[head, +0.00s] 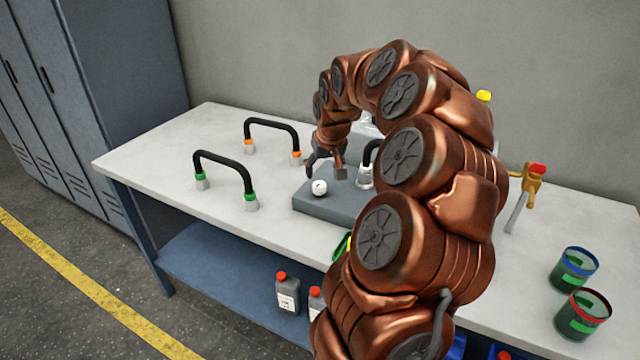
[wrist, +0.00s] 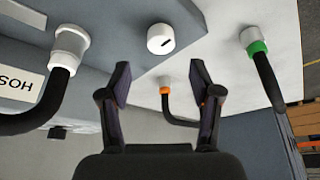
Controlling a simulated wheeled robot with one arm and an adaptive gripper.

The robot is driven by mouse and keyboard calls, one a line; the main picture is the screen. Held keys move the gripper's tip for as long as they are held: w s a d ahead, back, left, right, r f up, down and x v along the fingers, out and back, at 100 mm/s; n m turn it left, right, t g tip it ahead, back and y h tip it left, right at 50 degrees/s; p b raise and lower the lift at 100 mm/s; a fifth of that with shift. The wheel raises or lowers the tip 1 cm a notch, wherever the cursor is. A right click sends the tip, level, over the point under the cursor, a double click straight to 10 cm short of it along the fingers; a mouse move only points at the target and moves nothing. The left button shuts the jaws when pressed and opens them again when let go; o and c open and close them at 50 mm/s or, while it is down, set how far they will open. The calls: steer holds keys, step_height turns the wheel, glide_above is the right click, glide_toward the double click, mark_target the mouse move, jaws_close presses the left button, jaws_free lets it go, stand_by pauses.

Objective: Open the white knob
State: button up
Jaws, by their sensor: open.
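The white knob (head: 319,187) sits on the grey block (head: 312,204) on the table. In the wrist view the white knob (wrist: 161,39) is round with a dark slot on its face, beyond and between my fingertips. My gripper (head: 326,163) is just above and behind the knob in the head view. In the wrist view my gripper (wrist: 162,82) has its two fingers wide apart, with nothing between them. The knob looks untouched by the fingers.
A white fitting with a black hose (wrist: 68,50) stands on the block beside the knob, near a finger. Black hoses with green ends (head: 226,172) and orange ends (head: 271,130) stand on the table (head: 150,150). Two cups (head: 582,312) are at the right.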

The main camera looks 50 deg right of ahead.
mark_target(320, 184)
steer(key=shift+p+x, duration=0.8)
steer(key=shift+x, duration=2.7)
steer(key=shift+c, duration=0.2)
steer(key=c, duration=1.1)
